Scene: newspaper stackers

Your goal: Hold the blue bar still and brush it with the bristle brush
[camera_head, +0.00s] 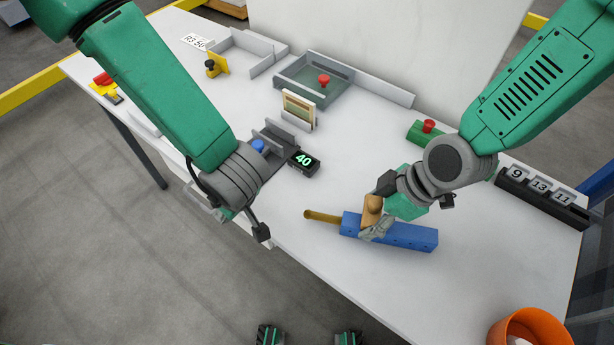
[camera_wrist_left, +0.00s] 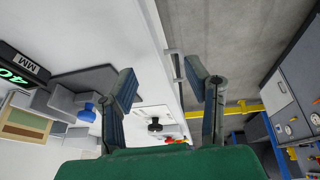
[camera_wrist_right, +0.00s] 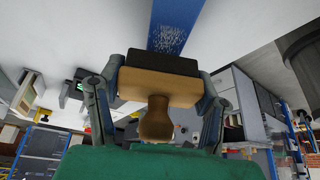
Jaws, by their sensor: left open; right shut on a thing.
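The blue bar (camera_head: 410,236) lies on the table toward the front right, with a brown rod-like end (camera_head: 322,216) at its left. In the right wrist view the bar (camera_wrist_right: 172,30) shows a patch of pale specks. My right gripper (camera_head: 379,218) is shut on the brush, a wooden block with a rounded knob (camera_wrist_right: 156,120) and dark bristles.
A black display reading 40 (camera_head: 304,160) and a grey fixture with a blue knob stand near the left gripper. An orange bin (camera_head: 530,328) is at the front right. A number counter (camera_head: 541,197) stands at the right. The table between display and bar is clear.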

